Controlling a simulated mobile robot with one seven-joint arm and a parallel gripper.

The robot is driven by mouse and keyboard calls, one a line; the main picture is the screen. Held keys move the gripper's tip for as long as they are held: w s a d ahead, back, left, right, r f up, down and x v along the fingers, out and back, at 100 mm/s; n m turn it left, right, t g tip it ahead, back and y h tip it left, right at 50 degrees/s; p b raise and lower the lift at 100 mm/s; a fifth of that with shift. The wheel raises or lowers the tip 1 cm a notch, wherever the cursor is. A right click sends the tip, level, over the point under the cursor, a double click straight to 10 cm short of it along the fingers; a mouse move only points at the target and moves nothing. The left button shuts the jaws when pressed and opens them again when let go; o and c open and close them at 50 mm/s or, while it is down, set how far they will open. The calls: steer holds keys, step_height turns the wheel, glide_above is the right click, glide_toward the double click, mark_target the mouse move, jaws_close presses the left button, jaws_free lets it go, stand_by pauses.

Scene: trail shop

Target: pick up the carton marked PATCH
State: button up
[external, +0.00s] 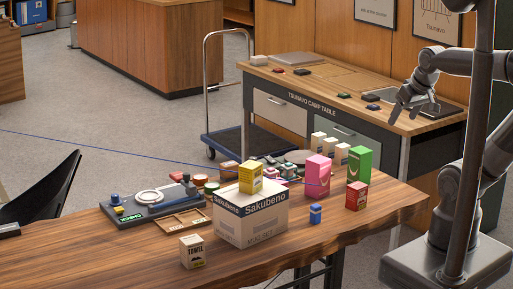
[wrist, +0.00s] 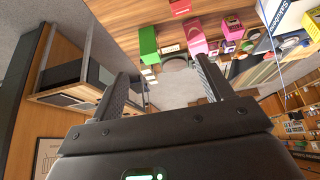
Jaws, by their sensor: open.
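I cannot read the word PATCH on any carton. On the wooden table stand a pink carton (external: 318,176), a green carton (external: 359,165), a red carton (external: 356,196) and several small cream cartons (external: 341,154). A yellow carton (external: 250,178) sits on top of the Sakubeno box (external: 250,220). A cream carton marked TOWEL (external: 192,251) stands at the front. My gripper (external: 402,108) is open and empty, raised to the right beyond these cartons. In the wrist view the green carton (wrist: 148,40), pink carton (wrist: 196,36) and red carton (wrist: 180,7) show past my open fingers.
A grey tray (external: 150,208) with small items and a wooden divided tray (external: 184,221) lie left of the box. The camp table (external: 330,105) and a blue cart (external: 222,146) are behind. The table's right front is clear.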

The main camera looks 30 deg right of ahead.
steer(key=g, duration=0.6)
glide_above(278, 181)
steer(key=shift+n, duration=0.3)
step_height(278, 181, down, 17)
steer(key=shift+r, duration=0.15)
steer(key=shift+w+a+f, duration=0.15)
steer(key=shift+a+f, duration=0.05)
steer(key=shift+f, duration=0.15)
step_height(278, 181, down, 10)
steer(key=shift+d+f, duration=0.1)
steer(key=shift+f, duration=0.15)
steer(key=shift+c, duration=0.4)
